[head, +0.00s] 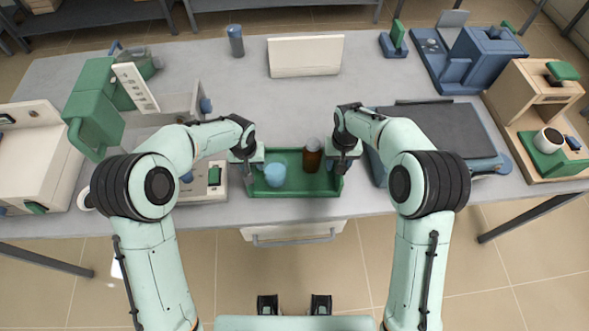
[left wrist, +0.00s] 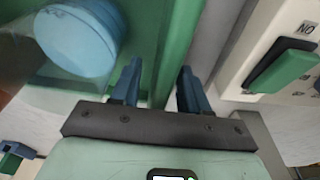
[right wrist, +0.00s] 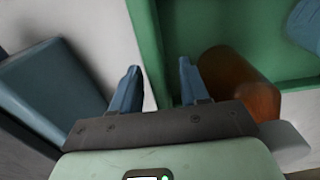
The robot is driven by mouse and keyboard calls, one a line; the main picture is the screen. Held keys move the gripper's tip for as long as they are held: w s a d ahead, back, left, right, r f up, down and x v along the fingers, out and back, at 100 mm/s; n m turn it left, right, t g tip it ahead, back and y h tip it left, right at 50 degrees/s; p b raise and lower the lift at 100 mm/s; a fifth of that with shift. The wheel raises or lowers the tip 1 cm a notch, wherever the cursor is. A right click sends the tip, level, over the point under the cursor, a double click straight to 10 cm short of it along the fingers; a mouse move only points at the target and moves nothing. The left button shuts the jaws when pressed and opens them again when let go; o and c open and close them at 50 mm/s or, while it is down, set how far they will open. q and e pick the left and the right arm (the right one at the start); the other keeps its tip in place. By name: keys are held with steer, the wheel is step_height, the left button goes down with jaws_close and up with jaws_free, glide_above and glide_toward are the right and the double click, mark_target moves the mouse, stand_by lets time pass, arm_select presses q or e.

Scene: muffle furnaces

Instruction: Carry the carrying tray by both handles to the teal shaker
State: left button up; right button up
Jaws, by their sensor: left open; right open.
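The green carrying tray (head: 290,191) lies on the grey table near its front edge. It holds a light blue cup (head: 275,175) on its left and a brown bottle (head: 312,155) on its right. My left gripper (head: 247,168) is open at the tray's left end; in the left wrist view its fingers (left wrist: 158,88) stand either side of the tray's end wall. My right gripper (head: 342,160) is open at the right end, its fingers (right wrist: 157,88) likewise either side of the end edge. The handles are not clearly visible. I cannot tell which machine is the teal shaker.
A blue-grey machine with a flat dark top (head: 440,130) stands close right of the tray. A white device with a green switch (head: 205,180) stands close left. A green machine (head: 95,105) is farther left. A white block (head: 305,56) and blue cylinder (head: 236,42) stand behind; the table between is clear.

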arm_select(q)
jaws_close()
arm_select(e)
jaws_close()
arm_select(q)
steer(key=shift+r, duration=0.1)
arm_select(e)
steer(key=shift+w+r, duration=0.1)
